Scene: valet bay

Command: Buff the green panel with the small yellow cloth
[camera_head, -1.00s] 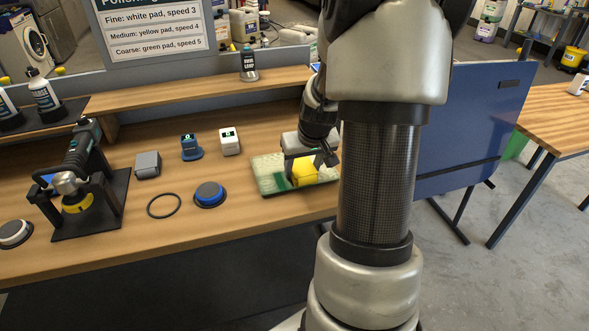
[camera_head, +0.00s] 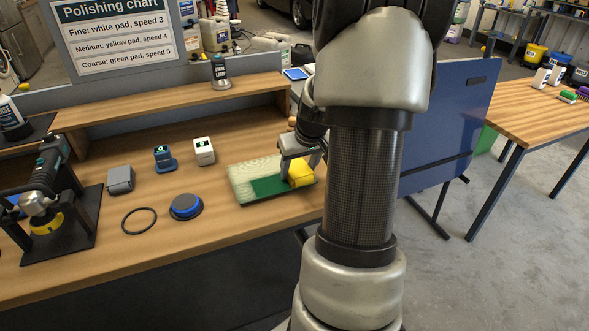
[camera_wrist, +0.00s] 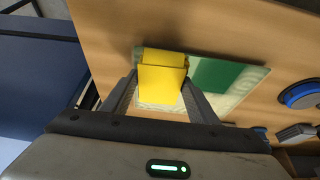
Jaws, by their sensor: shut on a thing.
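The green panel (camera_head: 269,187) lies flat on the wooden bench. Part of it is clear dark green and the rest looks pale and hazy; it also shows in the wrist view (camera_wrist: 215,74). The small yellow cloth (camera_head: 300,172) is a folded block over the panel's right end in the head view. My gripper (camera_head: 301,160) is shut on the cloth, which sits between both fingers in the wrist view (camera_wrist: 163,80). The cloth appears to touch the panel, but its underside is hidden. My arm hides the area right of the panel.
A blue-topped round pad (camera_head: 186,206), a black ring (camera_head: 139,220), a grey block (camera_head: 120,180) and two small display devices (camera_head: 204,151) are left of the panel. A polisher (camera_head: 45,195) rests on a black stand. A raised shelf (camera_head: 170,105) runs behind.

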